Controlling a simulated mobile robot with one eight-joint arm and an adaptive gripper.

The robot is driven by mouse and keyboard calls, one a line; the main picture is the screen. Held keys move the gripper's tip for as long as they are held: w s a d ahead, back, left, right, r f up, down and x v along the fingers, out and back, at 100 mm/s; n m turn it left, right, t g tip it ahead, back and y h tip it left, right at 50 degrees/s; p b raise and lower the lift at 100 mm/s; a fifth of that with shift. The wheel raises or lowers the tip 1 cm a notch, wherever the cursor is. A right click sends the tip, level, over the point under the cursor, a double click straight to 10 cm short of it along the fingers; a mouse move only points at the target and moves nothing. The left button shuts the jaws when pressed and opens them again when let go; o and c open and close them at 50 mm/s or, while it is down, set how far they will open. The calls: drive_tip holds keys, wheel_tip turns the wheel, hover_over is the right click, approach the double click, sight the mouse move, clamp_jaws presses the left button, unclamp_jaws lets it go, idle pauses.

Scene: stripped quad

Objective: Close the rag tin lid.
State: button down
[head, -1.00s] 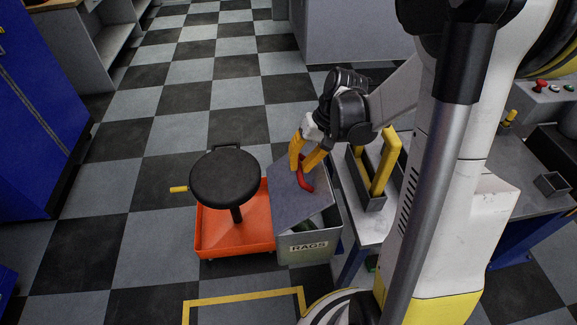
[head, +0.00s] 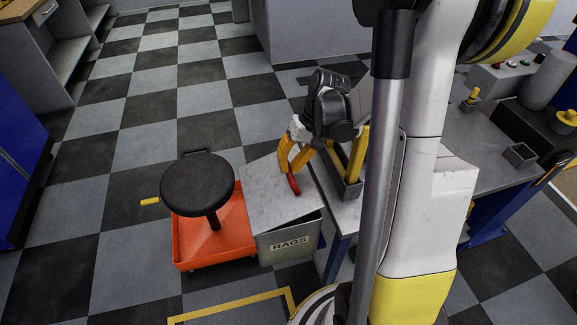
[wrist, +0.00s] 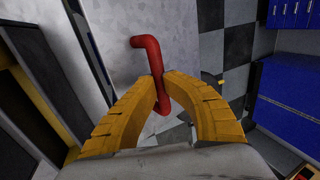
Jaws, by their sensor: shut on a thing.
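The grey rag tin (head: 275,255) stands on the floor, with a RAGS label on its front. Its flat grey lid (head: 262,197) lies low over the top, still slightly tilted, with a narrow dark gap under its front right edge. A red bent handle (head: 294,185) is on the lid. My gripper (head: 291,172) reaches down over the lid, its yellow fingers shut on the red handle. In the wrist view the handle (wrist: 147,50) passes between the fingertips (wrist: 161,84). The tin's inside is hidden.
An orange wheeled base (head: 210,238) with a round black stool seat (head: 197,183) stands close left of the tin. A workbench (head: 490,150) with a yellow-handled tote (head: 350,180) is on the right. A yellow floor line (head: 235,305) runs in front. Checkered floor is open beyond.

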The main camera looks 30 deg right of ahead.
drive_tip(key=c, duration=1.4)
unclamp_jaws()
drive_tip(key=shift+a, duration=0.1)
drive_tip(key=v, duration=1.2)
